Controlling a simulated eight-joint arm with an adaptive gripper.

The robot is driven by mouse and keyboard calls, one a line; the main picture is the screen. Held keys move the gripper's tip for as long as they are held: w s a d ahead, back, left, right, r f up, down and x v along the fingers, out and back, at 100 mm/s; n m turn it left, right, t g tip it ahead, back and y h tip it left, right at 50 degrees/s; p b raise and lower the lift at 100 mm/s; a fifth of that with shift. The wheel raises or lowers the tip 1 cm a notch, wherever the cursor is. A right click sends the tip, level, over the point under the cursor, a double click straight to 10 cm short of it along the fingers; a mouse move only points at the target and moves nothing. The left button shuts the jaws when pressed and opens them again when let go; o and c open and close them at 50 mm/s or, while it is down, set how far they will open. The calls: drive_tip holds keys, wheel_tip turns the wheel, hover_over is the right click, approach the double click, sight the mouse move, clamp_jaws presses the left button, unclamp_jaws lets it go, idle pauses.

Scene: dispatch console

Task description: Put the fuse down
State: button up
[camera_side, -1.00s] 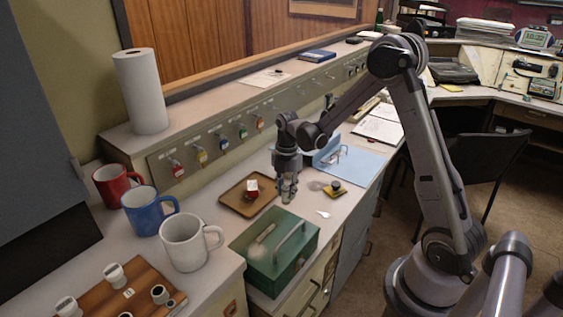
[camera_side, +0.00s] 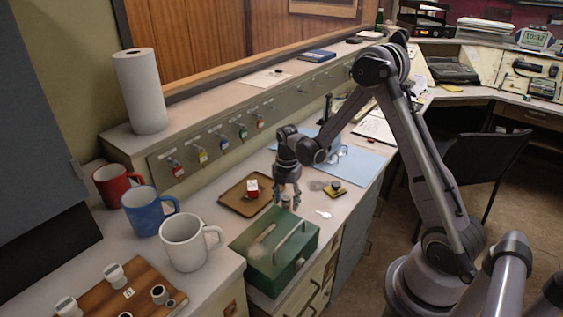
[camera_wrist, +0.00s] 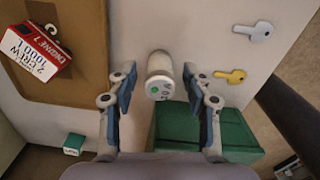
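The fuse is a small white cylinder with a grey marked end (camera_wrist: 160,78). In the wrist view it stands between the two fingers of my gripper (camera_wrist: 158,88), with a gap on each side. In the side view the fuse (camera_side: 286,201) shows small between the fingertips of my gripper (camera_side: 287,203), low over the pale counter between the brown tray and the green box. It appears to stand upright on the counter. My gripper is open and points down.
The brown tray (camera_side: 235,203) with a red and white tag block (camera_side: 252,188) is to the left. The green handled box (camera_side: 262,262) is close in front.

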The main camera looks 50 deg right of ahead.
sight(286, 196)
wheel_tip(286, 196, up, 12)
drive_tip(key=s+a+r+m+t, duration=0.3)
drive_tip(key=s+a+m, duration=0.4)
drive_tip(key=m, duration=0.3)
drive_tip(key=s+a+r+m+t, duration=0.4)
drive_tip(key=s+a+r+m, duration=0.1)
drive_tip(key=m, duration=0.4)
drive_tip(key=shift+s+a+r+m, duration=0.4)
drive_tip(key=shift+s+a, duration=0.45)
drive_tip(key=shift+a, duration=0.2)
drive_tip(key=shift+f, duration=0.1)
